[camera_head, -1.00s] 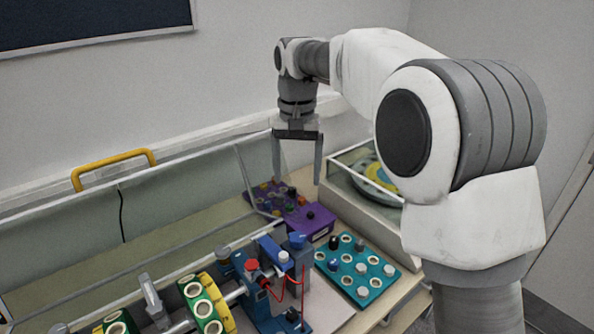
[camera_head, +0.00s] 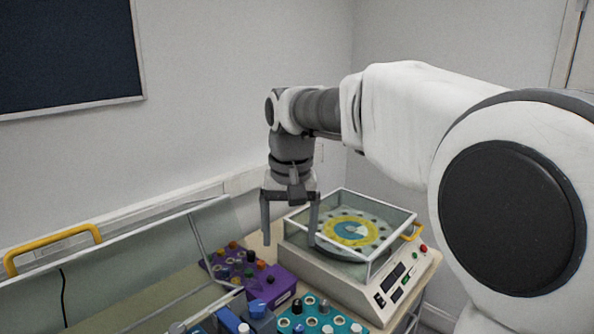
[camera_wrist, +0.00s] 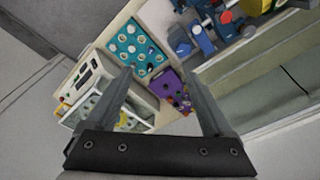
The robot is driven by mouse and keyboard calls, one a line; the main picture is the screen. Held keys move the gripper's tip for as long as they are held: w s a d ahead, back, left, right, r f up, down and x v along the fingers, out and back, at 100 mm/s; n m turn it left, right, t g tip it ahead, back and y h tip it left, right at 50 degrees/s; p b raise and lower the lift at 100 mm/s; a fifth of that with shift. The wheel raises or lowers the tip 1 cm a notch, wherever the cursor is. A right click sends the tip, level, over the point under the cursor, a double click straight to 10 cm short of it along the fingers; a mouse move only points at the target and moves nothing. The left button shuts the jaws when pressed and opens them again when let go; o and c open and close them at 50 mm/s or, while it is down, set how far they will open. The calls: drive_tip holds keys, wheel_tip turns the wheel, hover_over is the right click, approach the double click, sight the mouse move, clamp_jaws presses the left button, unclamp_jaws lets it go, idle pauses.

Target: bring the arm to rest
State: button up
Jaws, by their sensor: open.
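My gripper (camera_head: 289,222) hangs down in the head view with its two fingers spread apart and nothing between them. It is in front of the left side of a glass-covered turntable box (camera_head: 325,283) and above a purple control box (camera_head: 262,290). In the wrist view my gripper (camera_wrist: 165,100) also shows open, and the purple box (camera_wrist: 168,84) and a teal panel (camera_wrist: 128,62) lie below, partly between the fingers. My arm reaches in from the right, bent down at the wrist.
The teal panel (camera_head: 345,324) with round sockets is at the bottom of the head view. A clear sloping cover (camera_head: 130,272) with a yellow handle (camera_head: 50,247) stands at the left. A dark board (camera_head: 65,55) hangs on the wall.

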drive_tip(key=s+d+r+t, duration=0.2)
drive_tip(key=s+d, duration=0.7)
drive_tip(key=d, duration=0.1)
drive_tip(key=s+d+f+t, duration=0.1)
drive_tip(key=s+d+f, duration=0.2)
drive_tip(key=s, duration=0.3)
drive_tip(key=s+d+f+t, duration=0.1)
drive_tip(key=s+d+f, duration=0.2)
drive_tip(key=s, duration=0.3)
drive_tip(key=shift+d+m, duration=0.15)
drive_tip(key=shift+m, duration=0.15)
drive_tip(key=c, duration=0.6)
drive_tip(key=shift+a, duration=0.2)
